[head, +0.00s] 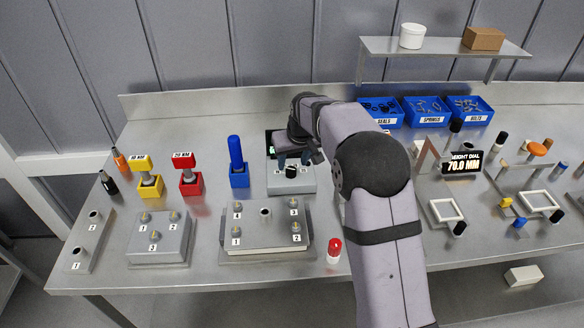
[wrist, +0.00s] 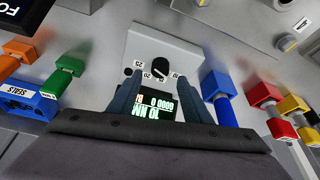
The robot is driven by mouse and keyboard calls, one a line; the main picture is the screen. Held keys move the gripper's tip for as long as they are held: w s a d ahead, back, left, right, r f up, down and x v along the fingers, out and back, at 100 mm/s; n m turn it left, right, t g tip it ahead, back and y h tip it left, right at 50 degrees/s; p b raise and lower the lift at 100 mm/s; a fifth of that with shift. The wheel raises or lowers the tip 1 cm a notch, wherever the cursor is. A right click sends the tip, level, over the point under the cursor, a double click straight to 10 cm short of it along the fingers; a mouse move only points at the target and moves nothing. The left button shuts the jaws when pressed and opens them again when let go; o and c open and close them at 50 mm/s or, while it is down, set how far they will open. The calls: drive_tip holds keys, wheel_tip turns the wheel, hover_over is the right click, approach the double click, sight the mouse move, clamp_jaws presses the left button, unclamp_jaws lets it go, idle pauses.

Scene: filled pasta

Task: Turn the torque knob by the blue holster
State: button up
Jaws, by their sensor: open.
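The black torque knob (wrist: 160,67) sits on a light grey box (wrist: 150,45) with numbers printed around the knob. In the head view the knob (head: 291,172) is on the box's front part, right of the blue holster (head: 238,180), which holds an upright blue tool (head: 235,153). The holster also shows in the wrist view (wrist: 216,84). My gripper (wrist: 160,77) is open, its two fingertips to either side of the knob. I cannot tell whether they touch it. A lit display (wrist: 155,107) on the box shows between the fingers, upside down in the wrist view.
Red (head: 191,182) and yellow (head: 150,184) holsters with tools stand left of the blue one. A bolted plate block (head: 265,238) lies in front of the knob box. Blue bins (head: 423,112) stand behind my arm.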

drive_tip(key=shift+b+v, duration=0.35)
drive_tip(key=shift+v, duration=1.25)
drive_tip(key=shift+s, duration=0.1)
drive_tip(key=s+d+r+g+p, duration=0.1)
drive_tip(key=s+p, duration=0.3)
drive_tip(key=s, duration=0.7)
drive_tip(key=s+d+r+m+g+p, duration=0.1)
drive_tip(key=s+d+p, duration=0.3)
drive_tip(key=s, duration=0.8)
drive_tip(key=s+d+r+m+g+h+p, duration=0.1)
drive_tip(key=s+p, duration=0.5)
drive_tip(key=s, duration=0.6)
wheel_tip(320, 180, up, 2)
drive_tip(key=shift+s+d+r+g, duration=0.25)
drive_tip(key=shift+d+g, duration=0.45)
drive_tip(key=shift+d, duration=0.4)
drive_tip(key=shift+f, duration=0.15)
